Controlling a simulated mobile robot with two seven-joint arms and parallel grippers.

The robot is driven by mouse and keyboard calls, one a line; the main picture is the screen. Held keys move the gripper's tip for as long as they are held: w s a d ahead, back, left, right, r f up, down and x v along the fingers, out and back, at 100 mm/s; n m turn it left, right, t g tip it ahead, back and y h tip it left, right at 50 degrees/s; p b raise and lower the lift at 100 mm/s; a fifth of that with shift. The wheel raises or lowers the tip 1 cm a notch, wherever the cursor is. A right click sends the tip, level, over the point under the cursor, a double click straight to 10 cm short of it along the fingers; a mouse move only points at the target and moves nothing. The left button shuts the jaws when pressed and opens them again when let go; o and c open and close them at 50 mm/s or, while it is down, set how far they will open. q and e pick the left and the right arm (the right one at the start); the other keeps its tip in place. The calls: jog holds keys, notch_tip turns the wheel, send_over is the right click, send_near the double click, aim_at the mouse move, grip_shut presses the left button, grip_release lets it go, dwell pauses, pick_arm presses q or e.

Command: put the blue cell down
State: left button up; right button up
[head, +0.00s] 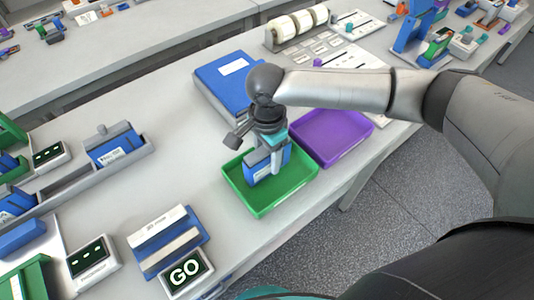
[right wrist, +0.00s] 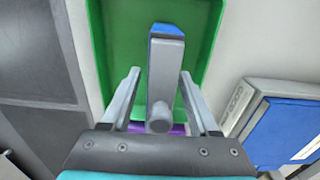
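The blue cell (head: 261,171), with a grey top and a white label, stands upright in the green tray (head: 262,205). My right gripper (head: 268,148) is directly above it in the head view and hides part of its top. In the right wrist view the fingers of my right gripper (right wrist: 158,92) are open on either side of the cell (right wrist: 166,60), with a gap on each side. The green tray (right wrist: 212,20) shows beneath. My left gripper is not in view.
A purple tray (head: 332,137) sits right of the green one. A grey rack (head: 90,176) with other blue cells stands at left.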

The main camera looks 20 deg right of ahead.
jog(key=shift+r, duration=0.1)
notch_tip(320, 180, up, 12)
jog(key=shift+r+p, duration=0.1)
jog(key=shift+p, duration=0.95)
